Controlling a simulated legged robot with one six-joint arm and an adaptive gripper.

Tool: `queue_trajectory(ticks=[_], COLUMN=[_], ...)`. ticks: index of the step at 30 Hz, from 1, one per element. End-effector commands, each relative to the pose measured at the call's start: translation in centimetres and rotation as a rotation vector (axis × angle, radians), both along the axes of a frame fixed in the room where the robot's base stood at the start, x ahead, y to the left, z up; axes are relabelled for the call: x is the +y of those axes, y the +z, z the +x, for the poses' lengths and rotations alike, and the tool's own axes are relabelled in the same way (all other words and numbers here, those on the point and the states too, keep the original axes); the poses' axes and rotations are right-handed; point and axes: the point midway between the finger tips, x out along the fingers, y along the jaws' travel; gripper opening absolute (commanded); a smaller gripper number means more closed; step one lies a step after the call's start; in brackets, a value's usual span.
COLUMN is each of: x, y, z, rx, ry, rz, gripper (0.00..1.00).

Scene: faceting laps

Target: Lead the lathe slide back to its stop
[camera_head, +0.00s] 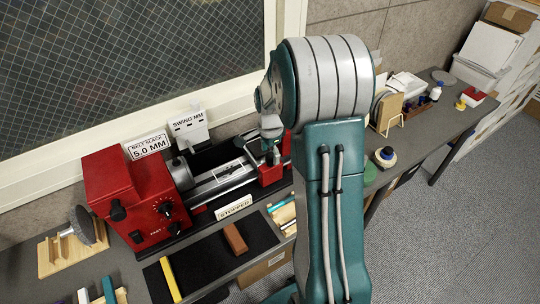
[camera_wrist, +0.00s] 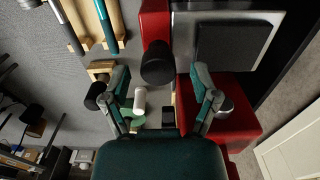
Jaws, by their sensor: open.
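The red lathe (camera_head: 130,190) stands on the bench in the head view, its headstock at the left and its pale metal bed running to the right. The slide appears to be the grey block with a small plate (camera_head: 228,171) on the bed; its stop cannot be made out. In the wrist view, my gripper (camera_wrist: 160,72) is open, its two fingers apart. A black knob (camera_wrist: 157,63) on a red part shows between the fingertips; contact cannot be told. In the head view my gripper end shows only partly, above the red block (camera_head: 269,172) at the bed's right.
A "STOPPED" sign (camera_head: 234,207) stands before the lathe. A dark mat (camera_head: 205,270) holds a brown block (camera_head: 235,238) and a yellow bar (camera_head: 171,280). The window is behind. Tools on wood (camera_wrist: 90,25) lie beside the red part. Bottles (camera_head: 435,92) stand far right.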

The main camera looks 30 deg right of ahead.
Motion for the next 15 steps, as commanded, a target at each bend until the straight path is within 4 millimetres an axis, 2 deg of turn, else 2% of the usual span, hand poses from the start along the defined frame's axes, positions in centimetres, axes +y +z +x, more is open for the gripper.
queue_trajectory(ticks=[9,15], x=[-0.1,0.0], y=[6.7,9.7], z=[0.2,0.2], rx=[-0.005,-0.003], ry=[0.000,0.000], rz=[-0.002,-0.001], gripper=[0.78,0.78])
